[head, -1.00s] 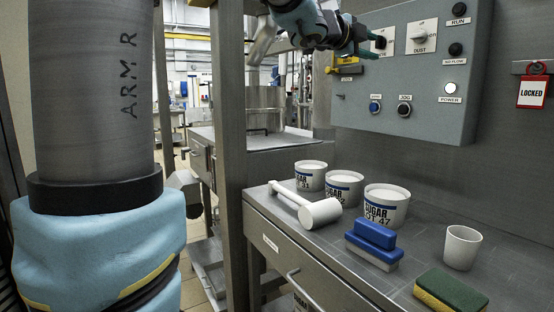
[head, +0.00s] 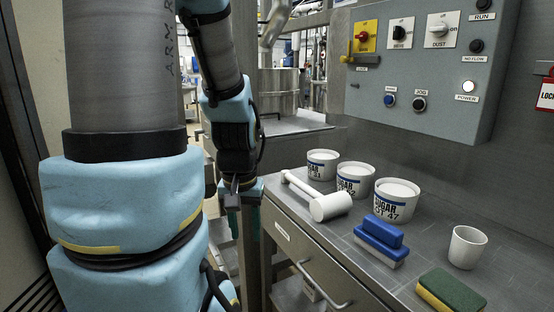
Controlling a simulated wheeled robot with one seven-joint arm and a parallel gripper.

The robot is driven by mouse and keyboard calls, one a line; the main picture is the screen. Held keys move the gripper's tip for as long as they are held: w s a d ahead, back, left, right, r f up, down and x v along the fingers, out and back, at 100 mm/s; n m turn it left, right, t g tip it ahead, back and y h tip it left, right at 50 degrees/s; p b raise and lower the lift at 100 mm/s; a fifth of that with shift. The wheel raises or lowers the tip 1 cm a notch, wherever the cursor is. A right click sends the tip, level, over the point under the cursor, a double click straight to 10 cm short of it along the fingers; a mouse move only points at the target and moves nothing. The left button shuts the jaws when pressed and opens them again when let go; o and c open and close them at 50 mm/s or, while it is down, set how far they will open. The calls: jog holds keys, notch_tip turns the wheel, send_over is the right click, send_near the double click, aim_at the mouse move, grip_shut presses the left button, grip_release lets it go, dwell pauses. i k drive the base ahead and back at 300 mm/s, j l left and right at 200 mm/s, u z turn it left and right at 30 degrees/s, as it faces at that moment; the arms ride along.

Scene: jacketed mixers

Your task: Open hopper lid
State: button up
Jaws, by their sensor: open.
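No hopper lid can be made out for sure in the head view. A steel cylindrical vessel (head: 280,90) stands behind the frame post, partly hidden by my arm; I cannot tell whether it is the hopper or has a lid. My gripper (head: 243,218) hangs pointing down, left of the bench and in front of the post. Its teal fingers are apart with nothing seen between them.
The steel bench (head: 318,236) holds a white mallet (head: 325,205), several sugar tubs (head: 396,202), a blue-handled brush (head: 380,238), a white cup (head: 467,247) and a sponge (head: 450,293). A control panel (head: 428,75) and a red-and-white LOCKED tag (head: 547,95) are on the wall.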

aim_at(279, 126)
jog(key=i+j+z, duration=0.1)
jog(key=i+j, duration=0.4)
jog(key=i+j+z, duration=0.15)
jog(key=i+j, duration=0.3)
jog(key=j, duration=0.1)
